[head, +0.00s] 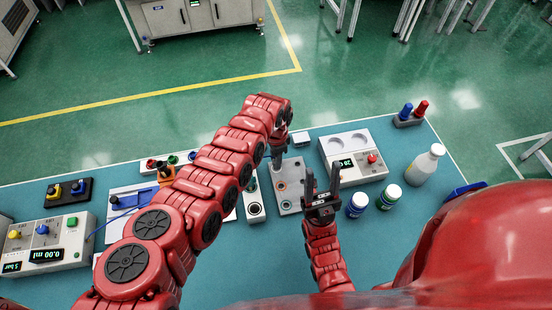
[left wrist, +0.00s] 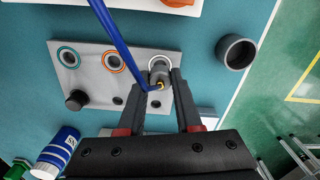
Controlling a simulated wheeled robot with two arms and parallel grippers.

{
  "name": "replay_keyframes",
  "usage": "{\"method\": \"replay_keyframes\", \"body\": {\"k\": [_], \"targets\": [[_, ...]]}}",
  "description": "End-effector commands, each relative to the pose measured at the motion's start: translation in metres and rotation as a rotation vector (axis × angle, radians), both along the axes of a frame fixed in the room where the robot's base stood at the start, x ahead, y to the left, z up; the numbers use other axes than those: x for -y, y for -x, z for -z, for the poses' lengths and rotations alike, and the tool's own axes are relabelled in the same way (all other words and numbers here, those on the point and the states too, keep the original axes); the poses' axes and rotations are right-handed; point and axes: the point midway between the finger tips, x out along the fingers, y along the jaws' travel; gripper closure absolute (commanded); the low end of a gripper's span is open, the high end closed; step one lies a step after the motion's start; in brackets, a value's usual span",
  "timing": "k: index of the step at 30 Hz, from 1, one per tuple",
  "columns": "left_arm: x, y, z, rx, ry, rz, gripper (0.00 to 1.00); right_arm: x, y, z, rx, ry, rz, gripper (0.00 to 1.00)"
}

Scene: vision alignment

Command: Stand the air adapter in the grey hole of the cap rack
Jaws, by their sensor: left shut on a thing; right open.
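The cap rack (head: 290,203) is a light grey plate near the middle of the table. In the left wrist view, the rack (left wrist: 92,80) shows teal, orange and pale grey rings in a row. My left gripper (head: 277,158) is shut on the grey air adapter (left wrist: 160,74), which has a brass tip. The adapter is at the grey-ringed hole (left wrist: 163,58) and partly covers it; I cannot tell whether its end is inside. The left gripper (left wrist: 161,78) holds it from both sides. My right gripper (head: 322,183) is open and empty, just right of the rack.
A blue hose (left wrist: 113,38) crosses the wrist view down to the adapter. A dark cap (left wrist: 76,100) stands on the rack. A grey cup (left wrist: 236,52) is beside it.

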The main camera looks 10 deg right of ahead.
Motion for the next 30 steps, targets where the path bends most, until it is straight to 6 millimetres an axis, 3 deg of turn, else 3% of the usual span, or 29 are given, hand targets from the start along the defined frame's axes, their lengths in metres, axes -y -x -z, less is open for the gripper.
{"method": "replay_keyframes", "body": {"k": [30], "targets": [[0.0, 0.0, 0.014, 0.001, 0.0, 0.0, 1.0, 0.0, 0.0, 0.014, 0.0, 0.0, 0.0, 0.5]]}}
